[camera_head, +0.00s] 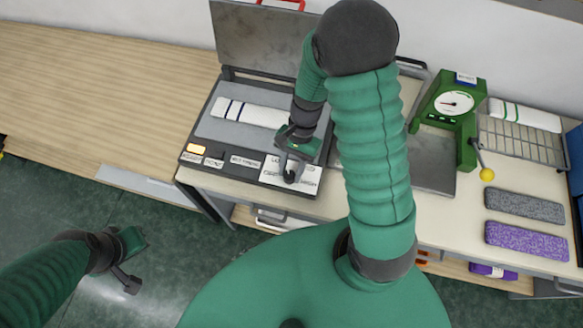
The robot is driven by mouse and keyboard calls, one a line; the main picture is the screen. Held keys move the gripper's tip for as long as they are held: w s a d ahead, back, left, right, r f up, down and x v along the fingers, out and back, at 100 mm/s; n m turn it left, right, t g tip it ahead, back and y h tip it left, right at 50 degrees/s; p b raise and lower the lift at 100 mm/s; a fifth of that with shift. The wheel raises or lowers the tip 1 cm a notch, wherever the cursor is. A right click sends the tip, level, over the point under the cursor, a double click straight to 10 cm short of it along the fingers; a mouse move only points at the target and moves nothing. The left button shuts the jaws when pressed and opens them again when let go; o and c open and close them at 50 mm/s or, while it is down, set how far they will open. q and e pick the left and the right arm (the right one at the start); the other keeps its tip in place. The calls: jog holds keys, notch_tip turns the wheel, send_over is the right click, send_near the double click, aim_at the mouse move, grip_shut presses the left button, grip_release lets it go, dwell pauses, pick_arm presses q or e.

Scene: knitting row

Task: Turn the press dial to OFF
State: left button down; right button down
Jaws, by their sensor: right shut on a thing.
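The press (187,154) stands open on the table, its dark lid (268,40) raised at the back. A white cloth with dark stripes (246,112) lies on its bed. The dial (289,177) is a small dark knob at the right of the front panel, partly hidden by my gripper. My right gripper (290,168) comes down from above and is shut on the dial. The dial's setting is too small to read. My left gripper (132,262) hangs low at the left over the floor, away from the press; its jaws are too unclear to judge.
To the right stand a green device with a round gauge (455,103), a wire rack (522,140), and grey (524,206) and purple (526,241) knitted pieces. The wooden table (100,85) is clear at left.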

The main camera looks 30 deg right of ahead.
jog(key=n+p, duration=0.1)
jog(key=n, duration=0.1)
jog(key=shift+a+r+n+g+p, duration=0.15)
jog(key=shift+a+n+g+p, duration=0.15)
jog(key=shift+g+p, duration=0.1)
jog(key=n+h+p, duration=0.1)
jog(key=n, duration=0.1)
jog(key=shift+n+g, duration=0.4)
jog(key=n+h+p, duration=0.1)
jog(key=n, duration=0.2)
jog(key=shift+a+g+p, duration=0.1)
jog(key=shift+g+p, duration=0.2)
jog(key=shift+p, duration=0.1)
jog(key=shift+f+n+h+p, duration=0.2)
jog(key=shift+n+h+p, duration=0.35)
jog(key=shift+n, duration=0.95)
jog(key=c, duration=1.2)
grip_release()
jog(key=shift+o, duration=0.9)
jog(key=shift+r+h, duration=0.1)
jog(key=shift+h, duration=0.15)
